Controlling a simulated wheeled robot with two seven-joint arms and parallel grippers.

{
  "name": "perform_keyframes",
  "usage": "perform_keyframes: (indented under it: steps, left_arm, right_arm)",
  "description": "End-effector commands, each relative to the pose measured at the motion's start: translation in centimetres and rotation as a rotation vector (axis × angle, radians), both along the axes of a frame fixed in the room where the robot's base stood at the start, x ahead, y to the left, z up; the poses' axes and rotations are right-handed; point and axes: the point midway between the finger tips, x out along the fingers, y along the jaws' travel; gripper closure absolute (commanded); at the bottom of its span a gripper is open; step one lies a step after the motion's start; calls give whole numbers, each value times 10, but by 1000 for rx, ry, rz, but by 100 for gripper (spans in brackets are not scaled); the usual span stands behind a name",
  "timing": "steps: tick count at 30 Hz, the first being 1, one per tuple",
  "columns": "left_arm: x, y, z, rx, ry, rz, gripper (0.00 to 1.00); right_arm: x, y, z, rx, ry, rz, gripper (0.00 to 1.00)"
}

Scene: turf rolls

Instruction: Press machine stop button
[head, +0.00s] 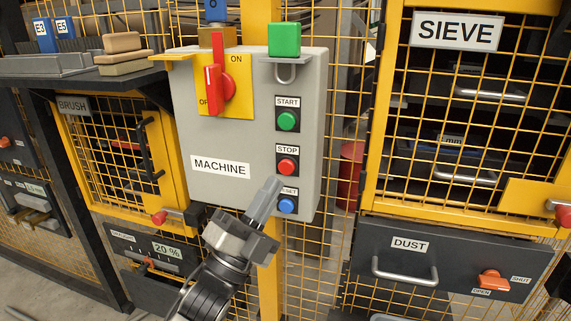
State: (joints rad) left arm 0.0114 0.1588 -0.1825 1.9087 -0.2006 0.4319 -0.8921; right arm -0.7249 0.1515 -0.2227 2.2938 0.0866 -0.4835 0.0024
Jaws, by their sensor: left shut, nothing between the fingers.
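The grey machine box (220,190) is mounted on a yellow post. It bears a green START button (287,121), a red STOP button (287,167) and a blue RESET button (287,205) in a column. A red rotary switch (222,86) sits on a yellow plate with its handle upright, towards ON. My left gripper (271,187) is shut and empty. Its tip appears just below and left of the STOP button and partly covers the RESET label. I cannot tell whether it touches the panel. My right gripper is not in view.
A yellow mesh SIEVE cabinet (370,130) stands at the right, above a DUST drawer (405,265) with a handle. A BRUSH mesh door (170,150) is at the left. A green block (284,39) sits above the box, and a dark shelf (80,80) juts out at upper left.

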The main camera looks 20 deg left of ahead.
Motion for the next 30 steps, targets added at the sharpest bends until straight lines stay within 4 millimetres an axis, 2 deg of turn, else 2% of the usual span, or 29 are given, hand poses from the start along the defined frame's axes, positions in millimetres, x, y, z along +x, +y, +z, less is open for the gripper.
perform_keyframes:
  steps: [7, 26, 29, 30]
  left_arm:
    - [-19, 1, 0, 1, 0, 1, 100]
    - [-20, 1, 0, -2, 5, 0, 100]
    - [-20, 2, -12, -53, 111, -24, 100]
    - [-21, 3, -24, -102, 205, -45, 100]
  right_arm:
    - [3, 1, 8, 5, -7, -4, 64]
    - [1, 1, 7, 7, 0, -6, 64]
    - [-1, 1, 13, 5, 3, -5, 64]
    - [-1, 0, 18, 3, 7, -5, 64]
